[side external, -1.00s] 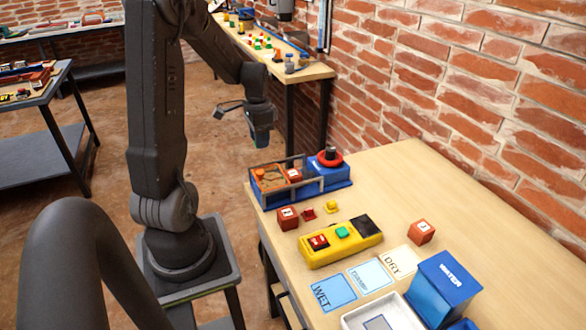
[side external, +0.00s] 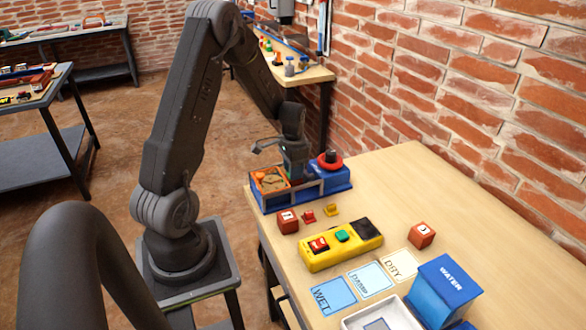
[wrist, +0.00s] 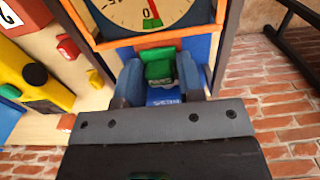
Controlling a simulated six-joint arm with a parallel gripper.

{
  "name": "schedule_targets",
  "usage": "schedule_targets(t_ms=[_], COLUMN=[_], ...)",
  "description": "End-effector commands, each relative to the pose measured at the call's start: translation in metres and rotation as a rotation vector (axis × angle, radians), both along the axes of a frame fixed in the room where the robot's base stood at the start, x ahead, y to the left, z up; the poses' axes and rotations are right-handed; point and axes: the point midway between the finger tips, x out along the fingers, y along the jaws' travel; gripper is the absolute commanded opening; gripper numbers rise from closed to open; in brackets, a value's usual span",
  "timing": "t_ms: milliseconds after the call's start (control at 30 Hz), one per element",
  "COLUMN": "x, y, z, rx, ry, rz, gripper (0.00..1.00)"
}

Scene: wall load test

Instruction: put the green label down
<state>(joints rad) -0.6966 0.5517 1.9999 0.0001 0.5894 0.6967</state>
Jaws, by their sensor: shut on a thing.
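My gripper (wrist: 162,75) is shut on the green label (wrist: 160,67), a small green piece seen between the two fingers in the wrist view. In the side view my gripper (side external: 297,174) is low over the middle of the blue press (side external: 336,182), between its orange dial end and its red-ringed end. The label is hidden there. The dial (wrist: 145,14) lies just beyond the label in the wrist view. A blue surface with partly readable lettering shows just below the label. I cannot tell whether the label touches anything beneath it.
A grey rail frame stands close around my gripper. In front are a brick-red block (side external: 287,222), a small red piece (side external: 308,216), a yellow piece (side external: 331,210) and a yellow control box (side external: 330,255). Another block (side external: 421,235) and a blue WATER box (side external: 446,280) stand right. The table's back right is clear.

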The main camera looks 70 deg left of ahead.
Motion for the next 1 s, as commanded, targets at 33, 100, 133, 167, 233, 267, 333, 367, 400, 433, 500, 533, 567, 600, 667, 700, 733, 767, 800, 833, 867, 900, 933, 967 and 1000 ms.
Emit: schedule_targets(t_ms=[33, 100, 133, 167, 233, 267, 333, 367, 400, 433, 500, 533, 567, 600, 667, 700, 733, 767, 800, 833, 867, 900, 933, 967, 1000], x=[0.000, 0.000, 0.000, 0.000, 0.000, 0.000, 0.000, 0.000, 0.000, 0.000, 0.000, 0.000, 0.000, 0.000, 0.000, 0.000, 0.000, 0.000, 0.000, 0.000, 0.000, 0.000, 0.000, 0.001, 0.001], y=[0.000, 0.000, 0.000, 0.000, 0.000, 0.000, 0.000, 0.000, 0.000, 0.000, 0.000, 0.000, 0.000, 0.000, 0.000, 0.000, 0.000, 0.000, 0.000, 0.000, 0.000, 0.000, 0.001, 0.001, 0.001], z=[0.000, 0.000, 0.000, 0.000, -0.002, -0.003, -0.003, -0.003, -0.003, -0.003, -0.003, -0.003, -0.002, -0.002, -0.002, -0.002, -0.002, -0.002, -0.001, 0.001, 0.003, 0.007, 0.010, 0.015, 0.022], rx=[0.000, 0.000, 0.000, 0.000, -0.001, -0.001, -0.001, -0.001, -0.001, -0.001, -0.001, 0.000, 0.000, 0.000, 0.000, 0.000, 0.000, 0.000, 0.000, 0.001, 0.001, 0.002, 0.002, 0.003, 0.003], ry=[0.000, 0.000, 0.000, 0.000, 0.001, 0.001, 0.001, 0.001, 0.001, 0.001, 0.001, 0.001, 0.001, 0.000, 0.000, 0.000, 0.000, 0.000, 0.000, -0.001, -0.002, -0.002, -0.002, -0.003, -0.004], rz=[0.000, 0.000, 0.000, 0.000, 0.000, 0.000, 0.000, 0.000, 0.000, 0.000, 0.000, 0.000, 0.000, 0.000, 0.000, 0.000, 0.000, 0.000, 0.000, 0.000, 0.000, 0.000, 0.000, 0.000, 0.000], gripper=[0.13, 0.13, 0.13, 0.13, 0.13, 0.13, 0.40, 0.43, 0.47, 0.50, 0.56, 0.59, 0.60, 0.60, 0.60, 0.60, 0.60, 0.60, 0.60, 0.60, 0.60, 0.60, 0.60, 0.60, 0.60])
